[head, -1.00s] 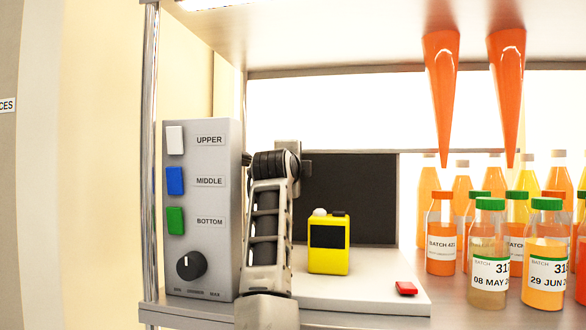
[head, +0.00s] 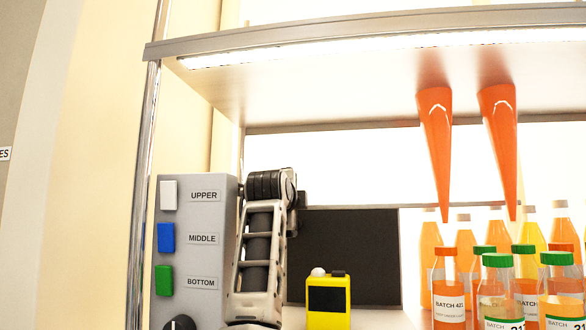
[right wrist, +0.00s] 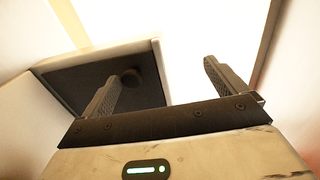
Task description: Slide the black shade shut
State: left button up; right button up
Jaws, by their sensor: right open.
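The black shade (head: 350,256) is a flat dark panel at the back of the shelf, behind the yellow device. It covers the lower left of the bright back opening; the opening is bright above it and to its right. In the right wrist view a dark panel (right wrist: 70,84) in a pale frame, with a round dark knob, appears behind one finger. My right gripper (right wrist: 162,70) is open with nothing between its fingers; whether it touches the panel cannot be told. An arm of mine stands upright left of the shade in the head view. My left gripper is not in view.
A grey control box (head: 194,250) with white, blue and green buttons stands left of the arm. A yellow device (head: 328,301) stands before the shade. Juice bottles (head: 500,300) crowd the right, below two orange cones (head: 436,150) hanging from the upper shelf (head: 340,85).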

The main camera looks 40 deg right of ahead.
jog(key=shift+t+h, duration=0.3)
jog(key=shift+h, duration=0.1)
jog(key=s+a+r, duration=0.2)
jog(key=s+a+r+b, duration=0.1)
jog(key=s+a+r, duration=0.1)
jog(key=s+r, duration=0.1)
jog(key=s+a+r, duration=0.2)
jog(key=shift+s+a+r+b, duration=0.15)
jog(key=shift+s+r+b, duration=0.15)
jog(key=shift+s, duration=0.1)
jog(key=c, duration=0.7)
jog(key=shift+s+a+r+b, duration=0.2)
jog(key=shift+s+a+r, duration=0.15)
jog(key=shift+s, duration=0.3)
jog(key=shift+s+a+r+b, duration=0.25)
jog(key=shift+s+a, duration=0.2)
jog(key=shift+s, duration=0.15)
